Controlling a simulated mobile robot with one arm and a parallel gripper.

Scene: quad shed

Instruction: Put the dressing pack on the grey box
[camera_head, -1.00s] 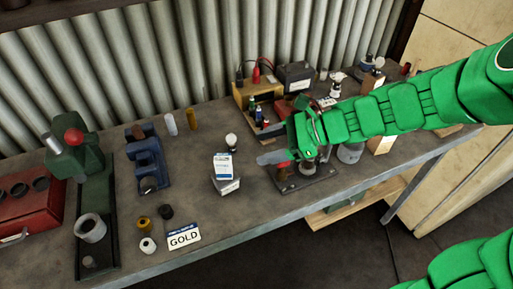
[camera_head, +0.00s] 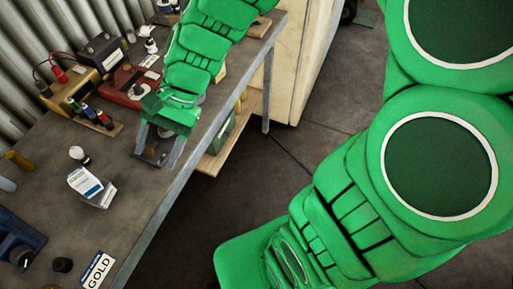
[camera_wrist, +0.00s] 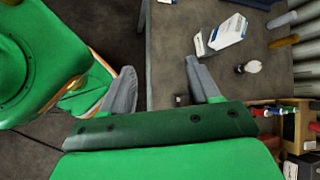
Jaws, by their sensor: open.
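A white and blue carton, which looks like the dressing pack (camera_head: 84,181), is on the workbench (camera_head: 130,200). It appears to rest tilted on a pale grey-white box (camera_head: 101,196), likely the grey box; its exact contact is hard to tell. In the wrist view, the pack (camera_wrist: 230,31) and the pale box (camera_wrist: 201,45) lie beyond the right finger. My gripper (camera_head: 158,148) is open and empty near the bench's front edge, apart from both, to their right in the head view. The wrist view shows its two spread fingers (camera_wrist: 162,88).
A white-topped round item (camera_head: 78,154) stands close behind the pack. A GOLD card (camera_head: 97,270) lies near the front edge. Small bottles (camera_head: 90,113), a red case (camera_head: 128,86) and a black battery (camera_head: 100,52) stand farther back. Bare bench lies between pack and gripper.

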